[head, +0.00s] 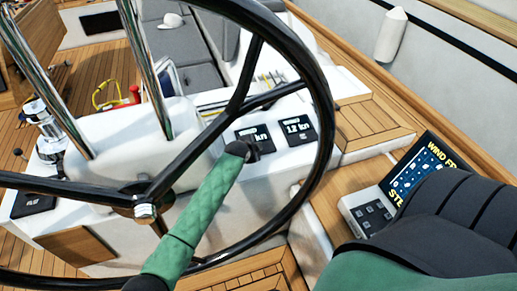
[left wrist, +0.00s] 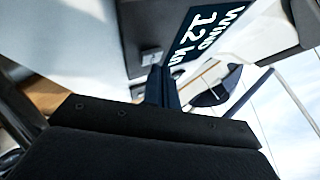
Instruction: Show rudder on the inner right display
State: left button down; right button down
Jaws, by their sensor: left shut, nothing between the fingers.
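Two square dark displays sit side by side on the white console behind the wheel. The inner display (head: 262,134) is partly covered by my left gripper, and only "kn" and part of its text show. The outer display (head: 297,129) reads about "12 kn". In the left wrist view a display (left wrist: 208,28) reads "WIND 12 kn", with a small grey button (left wrist: 151,57) at its edge. My left gripper (head: 246,150) is shut and empty, close to the inner display; its fingertips (left wrist: 163,75) are beside the button. I cannot tell whether they touch. My right gripper is out of view.
A panel with yellow text (head: 425,165) and a grey button box (head: 368,212) are at the right. Another dark display (head: 34,204) is at the far left. Chrome rails (head: 146,70) rise at the left.

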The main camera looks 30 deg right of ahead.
pick_arm(q)
jog(key=shift+w+f+b, duration=0.1)
jog(key=shift+f+b, duration=0.35)
jog(key=shift+f, duration=0.05)
dwell(0.6)
jog(key=shift+r, duration=0.1)
jog(key=shift+s+r+p, duration=0.2)
jog(key=shift+r+p, duration=0.5)
jog(key=shift+r, duration=0.1)
jog(key=r+p, duration=0.2)
jog(key=s+r+p, duration=0.1)
jog(key=r, duration=0.1)
jog(key=shift+s+a+r+p, duration=0.1)
jog(key=shift+a+r+p, duration=0.05)
jog(key=shift+r+p, duration=0.25)
dwell(0.9)
